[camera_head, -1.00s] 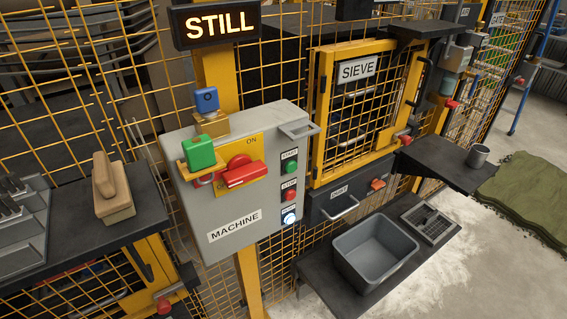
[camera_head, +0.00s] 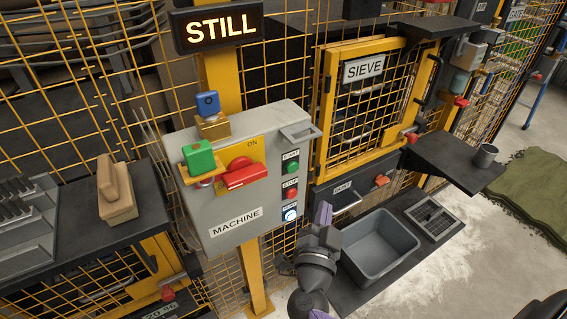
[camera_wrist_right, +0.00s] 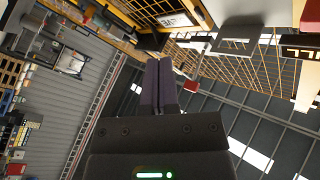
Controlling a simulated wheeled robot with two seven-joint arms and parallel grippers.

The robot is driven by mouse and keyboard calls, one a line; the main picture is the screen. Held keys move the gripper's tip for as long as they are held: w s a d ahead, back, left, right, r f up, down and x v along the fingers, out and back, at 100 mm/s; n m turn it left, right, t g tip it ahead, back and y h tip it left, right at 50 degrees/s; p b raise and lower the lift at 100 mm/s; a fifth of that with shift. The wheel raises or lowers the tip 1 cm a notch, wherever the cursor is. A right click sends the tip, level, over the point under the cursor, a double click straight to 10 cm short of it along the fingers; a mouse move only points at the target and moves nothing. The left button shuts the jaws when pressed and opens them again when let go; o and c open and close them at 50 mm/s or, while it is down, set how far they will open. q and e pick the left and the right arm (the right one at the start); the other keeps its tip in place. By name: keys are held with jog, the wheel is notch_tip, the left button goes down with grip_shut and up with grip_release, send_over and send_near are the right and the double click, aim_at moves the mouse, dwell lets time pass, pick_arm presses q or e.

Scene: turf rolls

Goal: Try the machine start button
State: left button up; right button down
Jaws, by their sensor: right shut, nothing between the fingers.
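The grey machine box (camera_head: 205,228) labelled MACHINE hangs on a yellow post. On its right side are a green start button (camera_head: 292,168), a red stop button (camera_head: 291,194) and a lit white-blue button (camera_head: 290,214). A red rotary handle (camera_head: 245,177) sits on a yellow plate marked ON, with a green lock (camera_head: 199,157) beside it. A sign (camera_head: 215,28) above reads STILL. My right gripper (camera_head: 323,213) is shut and empty, below and right of the buttons, apart from them. Its closed purple fingers (camera_wrist_right: 158,86) show in the wrist view. My left gripper is out of view.
A grey bin (camera_head: 378,245) stands on a dark shelf right of my right gripper. The sieve door (camera_head: 362,70) is closed in the yellow mesh fence. A blue lock (camera_head: 208,103) is on top of the machine box. A brush-like block (camera_head: 116,190) lies at left.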

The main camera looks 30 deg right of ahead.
aim_at(292, 167)
jog(key=shift+d+r+m, duration=0.1)
jog(key=shift+r+m, duration=0.2)
jog(key=shift+w, duration=0.1)
jog(key=w+b, duration=0.3)
jog(key=w, duration=0.5)
jog(key=shift+w+a, duration=0.3)
jog(key=shift+a, duration=0.05)
dwell(0.9)
dwell(0.6)
